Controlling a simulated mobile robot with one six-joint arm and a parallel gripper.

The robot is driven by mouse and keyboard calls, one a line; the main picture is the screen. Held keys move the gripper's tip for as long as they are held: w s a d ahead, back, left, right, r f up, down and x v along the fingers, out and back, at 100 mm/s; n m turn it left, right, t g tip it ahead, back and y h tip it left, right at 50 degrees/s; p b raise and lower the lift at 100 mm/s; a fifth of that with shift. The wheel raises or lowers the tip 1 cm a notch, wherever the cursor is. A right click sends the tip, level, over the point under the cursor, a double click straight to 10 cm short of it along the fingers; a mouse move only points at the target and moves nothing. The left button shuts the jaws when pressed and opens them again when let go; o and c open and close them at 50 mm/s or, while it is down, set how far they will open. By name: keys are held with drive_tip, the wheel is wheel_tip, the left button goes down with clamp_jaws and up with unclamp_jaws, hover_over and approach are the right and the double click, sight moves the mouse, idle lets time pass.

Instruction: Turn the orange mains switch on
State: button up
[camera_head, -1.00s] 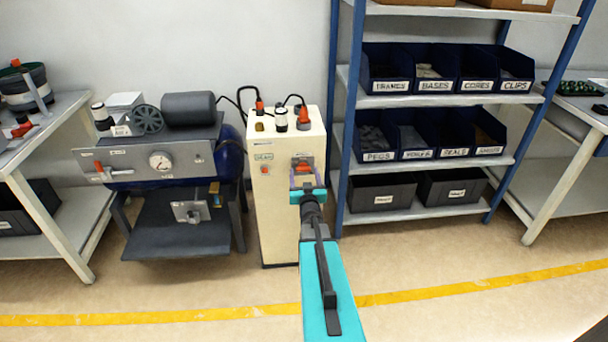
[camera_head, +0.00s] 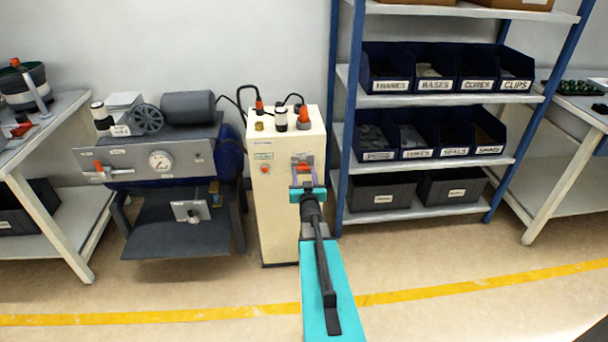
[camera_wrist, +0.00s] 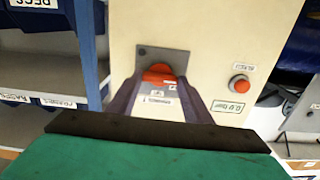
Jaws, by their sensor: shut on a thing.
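The orange mains switch (camera_head: 303,166) sits on a small grey plate on the front of the cream cabinet (camera_head: 279,215). In the wrist view the orange switch (camera_wrist: 159,74) shows between my two fingers, on its dark grey plate (camera_wrist: 174,57), with white labels below it. My gripper (camera_head: 304,174) reaches the cabinet front and is shut on the switch. In the wrist view my gripper (camera_wrist: 159,86) has one dark finger on each side of the orange handle. The lower part of the switch is partly hidden, and I cannot read its labels.
A blue-framed shelf (camera_head: 400,213) with bins stands close to the right. A grey machine with a gauge (camera_head: 160,160) stands left. The floor in front is clear.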

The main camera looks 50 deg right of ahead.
drive_tip(key=shift+m, duration=0.4)
drive_tip(key=m+b, duration=0.3)
drive_tip(key=m, duration=0.9)
drive_tip(key=shift+s+d+m, duration=0.1)
drive_tip(key=shift+m, duration=0.2)
drive_tip(key=shift+f+m, duration=0.1)
drive_tip(key=shift+m, duration=2.1)
drive_tip(key=o, duration=1.1)
drive_tip(key=shift+c, duration=0.2)
